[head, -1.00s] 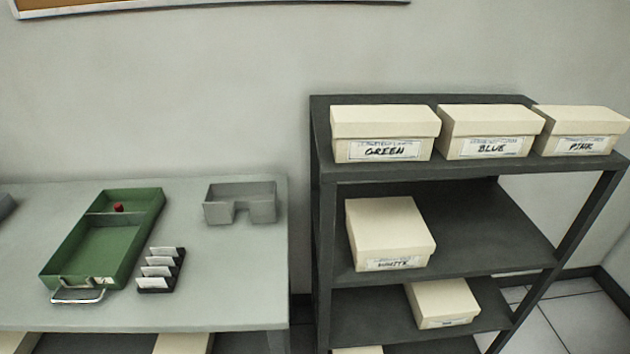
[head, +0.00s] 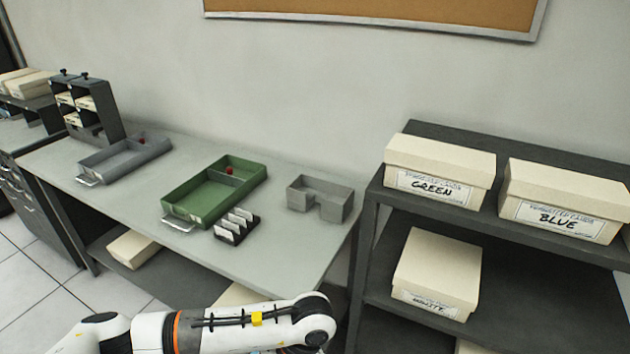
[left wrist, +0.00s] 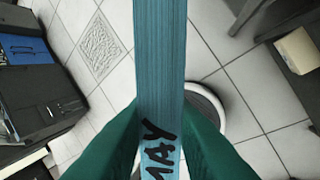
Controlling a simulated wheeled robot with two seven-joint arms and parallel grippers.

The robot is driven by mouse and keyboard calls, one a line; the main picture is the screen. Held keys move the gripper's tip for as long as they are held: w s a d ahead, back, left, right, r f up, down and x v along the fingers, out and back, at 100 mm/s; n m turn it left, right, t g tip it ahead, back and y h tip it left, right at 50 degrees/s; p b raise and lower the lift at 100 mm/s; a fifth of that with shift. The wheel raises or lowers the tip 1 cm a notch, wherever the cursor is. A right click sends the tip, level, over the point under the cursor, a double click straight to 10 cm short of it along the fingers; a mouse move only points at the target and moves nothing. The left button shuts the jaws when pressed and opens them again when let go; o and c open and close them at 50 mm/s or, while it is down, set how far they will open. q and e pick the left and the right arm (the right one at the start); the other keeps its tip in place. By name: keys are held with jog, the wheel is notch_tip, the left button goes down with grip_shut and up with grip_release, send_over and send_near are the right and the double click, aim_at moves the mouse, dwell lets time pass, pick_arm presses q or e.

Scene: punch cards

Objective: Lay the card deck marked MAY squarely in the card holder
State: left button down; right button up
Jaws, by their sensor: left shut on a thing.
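The deck marked MAY (left wrist: 160,60) is a thick teal-blue stack of cards, seen edge-on in the left wrist view. Black MAY lettering is on its near end. My left gripper (left wrist: 160,112) is shut on it, with a green finger on each side. The deck is held up above the tiled floor. A grey open box with a notched front (head: 322,202), which looks like the card holder, stands on the table at its right end; it looks empty. In the head view only a white arm of mine shows at the bottom; the left gripper and deck are out of that picture. My right gripper is not in view.
On the grey table (head: 262,262) are a green tray (head: 205,192), a small black rack with white cards (head: 237,225) and a grey tray (head: 125,160). A dark shelf (head: 500,232) with cream boxes stands right of the table. The table front is clear.

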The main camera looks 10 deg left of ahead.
pick_arm(q)
jog(key=w+d+r+n+t+h, duration=0.1)
jog(key=w+d+r+n+h, duration=0.4)
jog(key=n, duration=1)
jog(key=w+r+n+t+h, duration=0.2)
jog(key=w+r+n+h, duration=0.4)
jog(key=w+n+h, duration=0.7)
jog(key=w+a+f+n+t+y, duration=0.2)
jog(key=w+a+n+t+y, duration=0.6)
jog(key=a+n+t, duration=0.7)
jog(key=shift+w+f+t, duration=0.4)
jog(key=shift+w+t, duration=0.4)
jog(key=shift+w, duration=0.35)
